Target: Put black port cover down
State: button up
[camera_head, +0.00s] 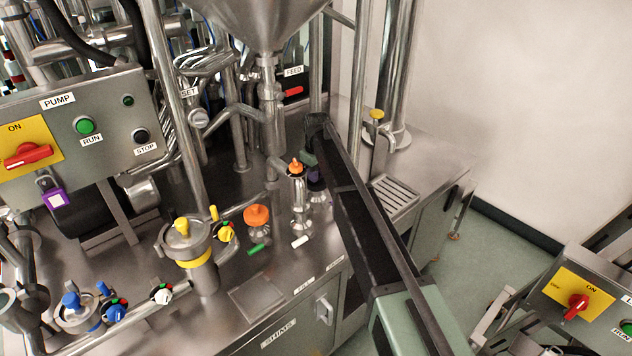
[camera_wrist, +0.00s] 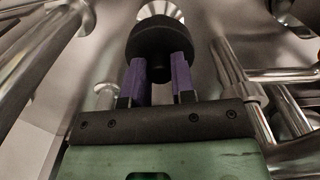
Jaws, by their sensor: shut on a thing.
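The black port cover (camera_wrist: 160,38), a dark round knob with a narrower stem, is in the wrist view between the purple fingers of my gripper (camera_wrist: 158,68). The fingers are shut on its stem. A shiny round metal fitting (camera_wrist: 162,10) shows just beyond the cover; I cannot tell whether they touch. In the head view my gripper (camera_head: 316,178) is partly hidden behind my arm, low over the bench beside the orange-topped metal post (camera_head: 297,190). The cover cannot be made out clearly there.
A large steel funnel (camera_head: 262,18) and vertical pipes stand behind. An orange knob (camera_head: 257,215), a yellow-banded pot (camera_head: 192,250) and small green and white pieces are to the left. A slotted drain plate (camera_head: 395,192) lies to the right on the steel bench.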

jog(key=shift+r+p, duration=2.1)
jog(key=shift+f, duration=0.1)
